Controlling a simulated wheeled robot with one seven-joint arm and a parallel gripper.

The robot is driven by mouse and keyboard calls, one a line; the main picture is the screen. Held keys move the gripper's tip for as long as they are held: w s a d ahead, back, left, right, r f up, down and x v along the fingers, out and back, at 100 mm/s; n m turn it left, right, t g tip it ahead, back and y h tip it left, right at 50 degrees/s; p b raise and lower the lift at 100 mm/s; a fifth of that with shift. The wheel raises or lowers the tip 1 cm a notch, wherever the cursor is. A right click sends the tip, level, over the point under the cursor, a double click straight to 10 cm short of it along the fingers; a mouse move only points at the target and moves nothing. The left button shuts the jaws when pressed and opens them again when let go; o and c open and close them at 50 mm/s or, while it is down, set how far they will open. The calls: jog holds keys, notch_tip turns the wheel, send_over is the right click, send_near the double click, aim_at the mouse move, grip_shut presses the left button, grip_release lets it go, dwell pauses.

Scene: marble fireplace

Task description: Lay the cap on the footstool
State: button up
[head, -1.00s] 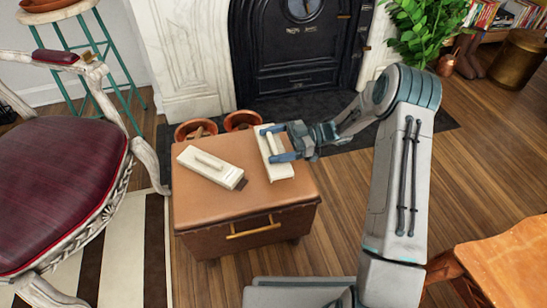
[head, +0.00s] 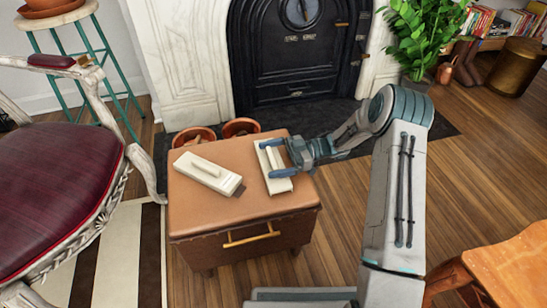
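The footstool (head: 215,222) is a brown leather box with a brass-coloured handle on its front. The cap (head: 278,186) is a flat cream piece with a raised ridge, over the right part of the footstool's top. My gripper (head: 276,158) reaches in from the right, with one finger at each end of the ridge, and appears shut on the cap. The cap lies flat, at or just above the leather; I cannot tell whether it touches. The wrist hides part of the cap's right side.
A cream block (head: 208,174) with a raised bar and a dark end lies on the footstool's left part. Two terracotta pots (head: 240,127) stand behind. A red armchair (head: 60,185) is close on the left. The footstool's front top is clear.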

jog(key=shift+r, duration=0.2)
jog(key=shift+w+d+r, duration=0.1)
jog(key=shift+w+d, duration=0.05)
jog(key=shift+d, duration=0.25)
jog(key=p+v, duration=0.4)
jog(key=v, duration=0.7)
jog(key=w+a+r+m+t+h, duration=0.2)
jog(key=w+r+m+t+h, duration=0.4)
jog(key=w+r+t, duration=0.65)
jog(key=s+d+r+m+t+h, duration=0.4)
jog(key=d+r+m+h, duration=0.25)
jog(key=h, duration=0.25)
jog(key=s+d+m+g+h, duration=0.2)
jog(key=s+m, duration=0.1)
jog(key=s, duration=0.6)
jog(key=s+d+m+g+h, duration=0.2)
jog(key=s+m+g, duration=0.15)
jog(key=s, duration=0.55)
jog(key=s+a+f+m+g, duration=0.1)
jog(key=s+a+g, duration=0.1)
jog(key=s, duration=0.7)
jog(key=s+a+f+m+g+y, duration=0.1)
jog(key=s+a+f+g, duration=0.1)
jog(key=s, duration=0.8)
jog(key=shift+f+g+y, duration=0.25)
jog(key=shift+g+y, duration=0.05)
jog(key=shift+g, duration=0.2)
